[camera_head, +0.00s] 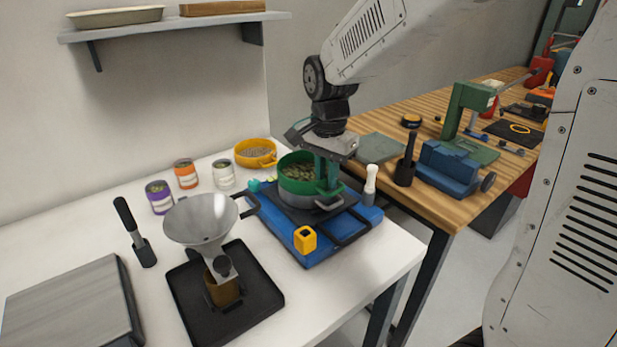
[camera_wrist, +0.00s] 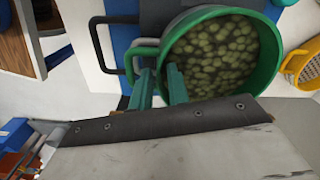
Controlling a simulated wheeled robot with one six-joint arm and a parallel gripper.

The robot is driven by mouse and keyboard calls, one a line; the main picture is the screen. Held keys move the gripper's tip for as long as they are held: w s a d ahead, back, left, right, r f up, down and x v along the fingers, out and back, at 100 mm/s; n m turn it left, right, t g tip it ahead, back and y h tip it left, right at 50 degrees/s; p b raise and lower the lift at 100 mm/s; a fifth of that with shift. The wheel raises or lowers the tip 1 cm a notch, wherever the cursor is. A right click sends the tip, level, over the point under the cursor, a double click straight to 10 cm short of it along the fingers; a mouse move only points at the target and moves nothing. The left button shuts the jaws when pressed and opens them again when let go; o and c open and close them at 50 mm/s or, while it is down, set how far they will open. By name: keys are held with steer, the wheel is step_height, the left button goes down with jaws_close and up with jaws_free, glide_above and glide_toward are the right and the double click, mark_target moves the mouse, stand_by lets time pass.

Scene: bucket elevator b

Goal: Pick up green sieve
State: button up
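The green sieve (camera_head: 283,183) is a round green pan full of small green-brown pieces. It sits over a grey ring on the dark and blue stand, and it also shows from above in the wrist view (camera_wrist: 272,62). A small green loop handle sticks out from its left side in the wrist view. My gripper (camera_head: 327,185) points down at the sieve's right edge in the head view. In the wrist view its two teal fingers (camera_wrist: 161,78) stand apart at the rim beside the loop handle, with a gap between them. Contact with the rim is unclear.
The blue stand (camera_head: 315,252) carries a yellow block (camera_head: 305,239). A metal funnel (camera_head: 201,222) stands over a black tray (camera_head: 262,297) to the left. A yellow sieve (camera_head: 255,152) and several cans are behind. A wooden bench (camera_head: 440,205) with tools lies right.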

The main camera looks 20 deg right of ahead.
steer(key=shift+f, duration=0.4)
jaws_close()
steer(key=shift+r, duration=0.1)
